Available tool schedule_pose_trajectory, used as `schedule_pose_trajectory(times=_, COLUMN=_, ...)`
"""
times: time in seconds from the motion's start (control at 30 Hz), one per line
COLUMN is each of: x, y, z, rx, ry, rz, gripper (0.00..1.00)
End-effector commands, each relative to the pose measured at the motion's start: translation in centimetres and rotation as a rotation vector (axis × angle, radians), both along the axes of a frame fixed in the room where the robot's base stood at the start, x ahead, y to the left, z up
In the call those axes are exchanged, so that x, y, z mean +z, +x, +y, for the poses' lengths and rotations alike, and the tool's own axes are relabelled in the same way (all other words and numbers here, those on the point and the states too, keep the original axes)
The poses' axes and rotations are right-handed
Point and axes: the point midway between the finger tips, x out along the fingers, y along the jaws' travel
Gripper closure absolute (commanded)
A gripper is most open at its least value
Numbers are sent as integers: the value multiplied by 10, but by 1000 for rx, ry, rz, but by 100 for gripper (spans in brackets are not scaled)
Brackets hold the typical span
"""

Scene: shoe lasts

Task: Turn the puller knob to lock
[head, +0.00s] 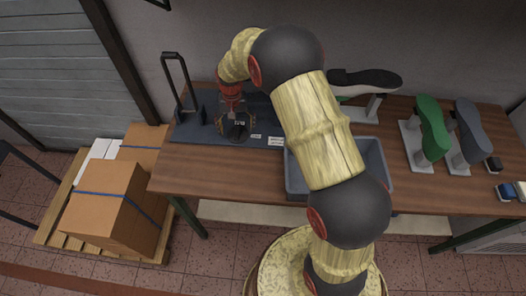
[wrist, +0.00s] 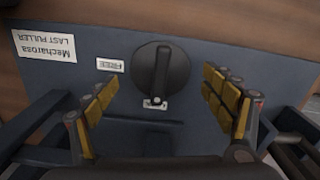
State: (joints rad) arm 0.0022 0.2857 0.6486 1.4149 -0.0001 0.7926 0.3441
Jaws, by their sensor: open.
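The puller knob (wrist: 162,72) is a dark round disc with a raised bar across it, seen in the wrist view. Its bar runs nearly up and down in the picture. A white FREE label (wrist: 110,65), upside down, lies left of the knob, and a small white mark (wrist: 155,104) is at the bar's lower end. My gripper (wrist: 160,90) is open, its yellow-padded fingers on either side of the knob, with gaps showing. In the head view my gripper (head: 235,118) is over the dark puller base (head: 190,133) and largely hides the knob.
The puller's black upright handle (head: 180,82) stands at the left of the table (head: 440,195). A grey bin (head: 375,165) sits right of the base. A green last (head: 431,130) and a grey last (head: 471,132) stand on holders further right.

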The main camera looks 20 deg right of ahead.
Motion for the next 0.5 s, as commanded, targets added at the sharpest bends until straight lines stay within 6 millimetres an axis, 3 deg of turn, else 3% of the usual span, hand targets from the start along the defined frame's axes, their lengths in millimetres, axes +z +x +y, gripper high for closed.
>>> schedule_pose_trajectory(times=0.17, x=-3, y=0, z=0, rx=-190, ry=0, rz=-2, gripper=17)
schedule_pose_trajectory(times=0.2, x=11, y=1, z=0, rx=-184, ry=1, rz=-4, gripper=17)
schedule_pose_trajectory(times=0.5, x=68, y=1, z=0, rx=-179, ry=0, rz=-3, gripper=17)
